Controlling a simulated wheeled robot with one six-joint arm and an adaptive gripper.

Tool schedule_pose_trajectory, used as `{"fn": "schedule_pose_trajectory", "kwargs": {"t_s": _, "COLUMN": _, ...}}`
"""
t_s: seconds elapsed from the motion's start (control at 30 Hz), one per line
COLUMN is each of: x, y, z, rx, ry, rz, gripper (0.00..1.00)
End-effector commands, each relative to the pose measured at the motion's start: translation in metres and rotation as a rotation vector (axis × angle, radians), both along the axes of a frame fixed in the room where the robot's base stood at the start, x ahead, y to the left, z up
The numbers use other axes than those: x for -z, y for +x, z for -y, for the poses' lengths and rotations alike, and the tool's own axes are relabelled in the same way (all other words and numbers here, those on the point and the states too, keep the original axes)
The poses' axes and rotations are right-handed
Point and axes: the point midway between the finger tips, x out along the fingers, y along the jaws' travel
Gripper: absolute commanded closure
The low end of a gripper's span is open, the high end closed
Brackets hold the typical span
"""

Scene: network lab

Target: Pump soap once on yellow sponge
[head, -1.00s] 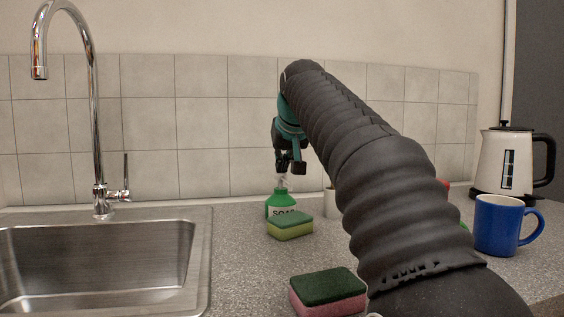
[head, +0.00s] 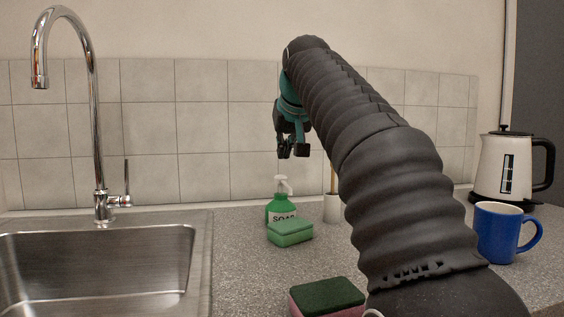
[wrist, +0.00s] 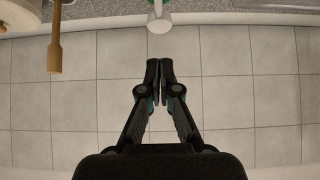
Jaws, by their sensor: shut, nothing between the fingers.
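The green soap bottle (head: 281,208) with a white pump head (head: 283,184) stands upright on the counter by the tiled wall. Directly in front of it lies a sponge (head: 290,233). Its sides now look light green, not yellow. My gripper (head: 292,153) is above the bottle, apart from the pump. In the wrist view my gripper (wrist: 160,66) has its fingertips together with nothing between them, and the white pump head (wrist: 159,22) shows beyond them at the top edge.
A pink sponge with a dark green top (head: 328,297) lies nearer, partly behind my arm. A steel sink (head: 95,270) and tap (head: 97,130) are left. A blue mug (head: 498,232) and kettle (head: 503,165) stand right. A wooden handle (wrist: 55,45) rises beside the bottle.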

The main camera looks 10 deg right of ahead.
Motion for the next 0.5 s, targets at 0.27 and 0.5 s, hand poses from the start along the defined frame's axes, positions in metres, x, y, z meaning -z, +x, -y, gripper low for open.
{"fn": "schedule_pose_trajectory", "kwargs": {"t_s": 0.27, "x": -0.038, "y": -0.038, "z": 0.0, "rx": 0.0, "ry": 0.0, "rz": 0.004, "gripper": 1.0}}
{"fn": "schedule_pose_trajectory", "kwargs": {"t_s": 0.5, "x": -0.052, "y": -0.052, "z": 0.0, "rx": 0.0, "ry": 0.0, "rz": 0.003, "gripper": 1.0}}
